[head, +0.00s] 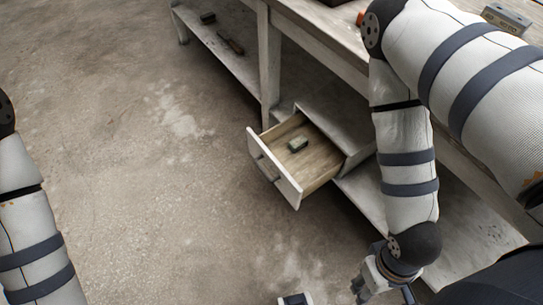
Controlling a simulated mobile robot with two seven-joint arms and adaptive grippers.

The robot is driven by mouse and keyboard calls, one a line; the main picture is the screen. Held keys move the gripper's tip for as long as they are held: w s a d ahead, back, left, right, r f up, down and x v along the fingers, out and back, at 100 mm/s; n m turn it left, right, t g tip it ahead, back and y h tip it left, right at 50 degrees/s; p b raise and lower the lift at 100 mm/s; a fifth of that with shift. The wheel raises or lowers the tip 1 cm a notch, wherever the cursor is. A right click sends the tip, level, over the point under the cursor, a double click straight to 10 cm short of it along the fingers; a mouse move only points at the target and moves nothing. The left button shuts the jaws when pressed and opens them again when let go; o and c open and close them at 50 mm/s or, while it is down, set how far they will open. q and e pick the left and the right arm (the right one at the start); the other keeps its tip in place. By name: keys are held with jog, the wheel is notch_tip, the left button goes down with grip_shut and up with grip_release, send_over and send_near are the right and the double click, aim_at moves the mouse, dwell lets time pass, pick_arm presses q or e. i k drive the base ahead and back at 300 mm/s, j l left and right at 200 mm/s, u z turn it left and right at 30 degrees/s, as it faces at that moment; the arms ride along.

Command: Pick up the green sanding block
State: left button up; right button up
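A small grey-green block (298,144), which looks like the sanding block, lies in an open drawer (318,170) of the workbench. It rests on the drawer's wooden floor towards the back, with nothing over it. My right gripper (372,288) hangs low at the bottom edge, below and right of the drawer and well apart from the block. It is partly cut off, so I cannot tell whether it is open. My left arm comes in at the left edge, and its gripper is out of the frame.
The workbench top (325,27) carries a grey brick-like block (507,18) and an orange item (361,17), partly hidden by my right arm. Dark items (230,43) lie on the low shelf (245,62). The concrete floor (130,140) left of the drawer is clear.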

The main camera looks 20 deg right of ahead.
aim_at(298, 144)
jog(key=z, duration=2.4)
jog(key=i+j+u, duration=0.1)
jog(key=u, duration=1.45)
jog(key=i+j+u, duration=0.2)
jog(key=u, duration=0.2)
jog(key=i+j+u, duration=0.2)
jog(key=u, duration=0.15)
